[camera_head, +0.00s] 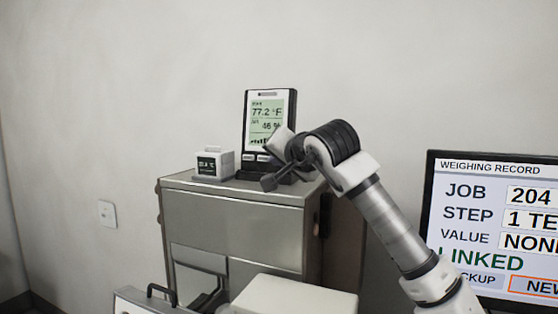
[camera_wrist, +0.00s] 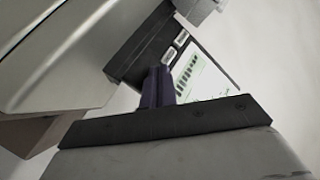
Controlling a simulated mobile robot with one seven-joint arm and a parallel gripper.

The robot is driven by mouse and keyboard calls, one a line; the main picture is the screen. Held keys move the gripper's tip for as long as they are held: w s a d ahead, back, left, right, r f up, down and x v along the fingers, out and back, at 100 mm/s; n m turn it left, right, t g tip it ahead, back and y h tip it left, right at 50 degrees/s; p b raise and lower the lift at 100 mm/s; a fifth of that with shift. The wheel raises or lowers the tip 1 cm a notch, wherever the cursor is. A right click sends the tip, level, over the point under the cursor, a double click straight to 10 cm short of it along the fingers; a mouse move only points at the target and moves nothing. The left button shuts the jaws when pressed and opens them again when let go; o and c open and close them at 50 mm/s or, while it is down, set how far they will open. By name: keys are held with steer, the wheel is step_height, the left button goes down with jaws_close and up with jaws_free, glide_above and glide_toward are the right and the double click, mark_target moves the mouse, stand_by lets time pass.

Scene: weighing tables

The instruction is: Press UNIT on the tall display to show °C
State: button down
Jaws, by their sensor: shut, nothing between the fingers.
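The tall display (camera_head: 270,105) stands upright in a dark frame on the metal cabinet. Its screen reads 77.2 °F above a second line of about 46 %. Light buttons (camera_head: 250,156) sit below the screen; their labels are too small to read. In the wrist view, the display's screen (camera_wrist: 186,78) and two of its buttons (camera_wrist: 174,48) show tilted. My gripper (camera_head: 268,182) is shut and empty, just in front of the display's lower part. Its dark fingers (camera_wrist: 157,82) partly cover the display in the wrist view; I cannot tell if they touch it.
A small white cube-shaped meter (camera_head: 213,163) with a dark °C screen stands left of the display. The metal cabinet (camera_head: 240,208) supports both. A monitor (camera_head: 490,166) titled WEIGHING RECORD stands at the right. A white box (camera_head: 295,298) is in front; the wall is behind.

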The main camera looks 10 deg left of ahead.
steer(key=shift+w, duration=0.2)
stand_by(0.6)
steer(key=shift+s+a+b, duration=0.1)
steer(key=shift+s+b, duration=0.2)
steer(key=shift+s, duration=0.5)
steer(key=shift+s+a+r+b, duration=0.15)
steer(key=shift+s+b, duration=0.15)
steer(key=shift+s, duration=0.5)
steer(key=shift+s+a+r+b, duration=0.15)
steer(key=shift+s+b, duration=0.15)
steer(key=shift+s, duration=0.5)
steer(key=shift+s+a+r+b, duration=0.15)
steer(key=shift+s+b, duration=0.15)
steer(key=shift+s, duration=0.5)
